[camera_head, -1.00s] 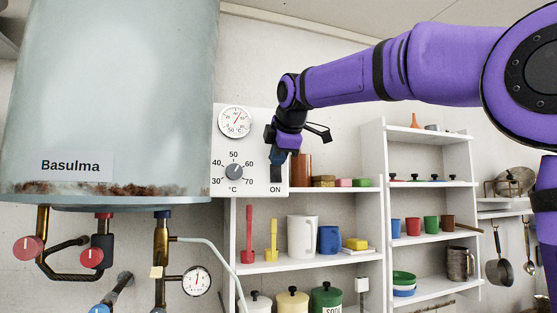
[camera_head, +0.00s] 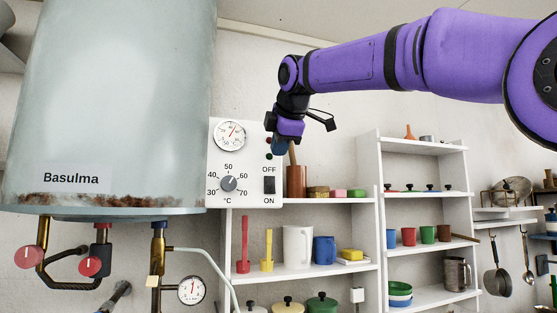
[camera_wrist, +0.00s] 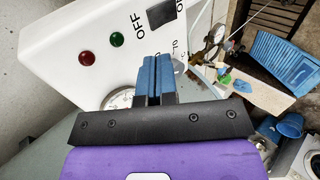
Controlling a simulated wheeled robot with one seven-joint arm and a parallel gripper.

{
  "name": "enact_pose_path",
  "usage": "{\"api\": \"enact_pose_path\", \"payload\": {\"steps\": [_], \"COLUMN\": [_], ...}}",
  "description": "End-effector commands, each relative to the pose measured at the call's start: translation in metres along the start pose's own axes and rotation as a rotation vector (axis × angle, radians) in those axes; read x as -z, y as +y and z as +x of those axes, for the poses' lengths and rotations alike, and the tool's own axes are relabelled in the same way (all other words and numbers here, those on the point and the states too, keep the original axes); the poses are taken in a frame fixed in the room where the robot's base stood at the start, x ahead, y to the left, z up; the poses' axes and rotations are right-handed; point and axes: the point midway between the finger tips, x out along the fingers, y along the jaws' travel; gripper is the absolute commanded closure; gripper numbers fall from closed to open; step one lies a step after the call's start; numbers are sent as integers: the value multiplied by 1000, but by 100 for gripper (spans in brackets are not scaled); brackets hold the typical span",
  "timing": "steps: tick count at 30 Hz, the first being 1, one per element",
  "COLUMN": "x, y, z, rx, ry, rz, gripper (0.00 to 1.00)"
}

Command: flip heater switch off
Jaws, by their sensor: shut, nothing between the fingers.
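The heater switch (camera_head: 269,185) is a black rocker on the white control panel (camera_head: 215,199), between the labels OFF above and ON below. Which way it is tipped I cannot tell. It also shows, partly cut off, at the top of the wrist view (camera_wrist: 160,12). My gripper (camera_head: 279,150) is up by the panel's upper right edge, above the switch and apart from it. Its blue fingers are shut and empty in the wrist view (camera_wrist: 156,78). A red light (camera_wrist: 86,58) and a dark green light (camera_wrist: 117,39) sit on the panel beside the fingers.
The large grey heater tank (camera_head: 110,90) stands left of the panel, with pipes and red knobs (camera_head: 90,266) below. A temperature dial (camera_head: 229,184) and round gauge (camera_head: 230,135) are on the panel. White shelves (camera_head: 330,270) with jars and cups stand to the right.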

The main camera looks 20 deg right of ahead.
Motion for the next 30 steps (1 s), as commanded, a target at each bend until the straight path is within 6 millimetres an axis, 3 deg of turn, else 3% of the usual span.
{"api": "enact_pose_path", "payload": {"steps": [3, 10, 30], "x": [0, 0, 0], "y": [6, 12, 13], "z": [-23, -49, -54], "rx": [-4, -3, -1], "ry": [1, 0, 0], "rz": [0, 0, 0], "gripper": [100, 100, 100]}}
